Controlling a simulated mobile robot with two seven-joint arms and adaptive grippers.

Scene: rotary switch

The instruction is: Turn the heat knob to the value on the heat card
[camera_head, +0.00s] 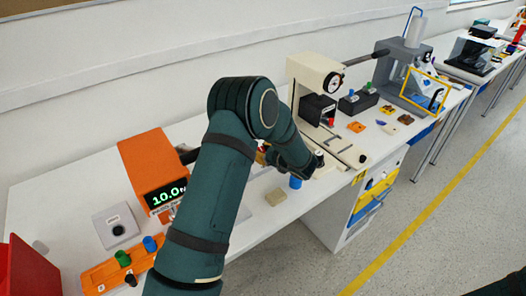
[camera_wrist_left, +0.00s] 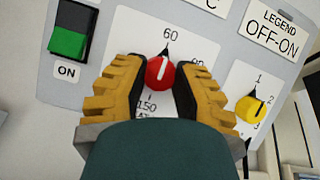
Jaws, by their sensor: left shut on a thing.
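I cannot make out a readable heat card. My right gripper is not in view.
Beside the knob are a green ON switch (camera_wrist_left: 68,44) and a yellow knob (camera_wrist_left: 249,109) marked 1, 2, 3. An OFF-ON legend (camera_wrist_left: 272,27) is above right. An orange device (camera_head: 152,168) reads 10.0. A cream machine (camera_head: 310,75) stands behind my arm.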

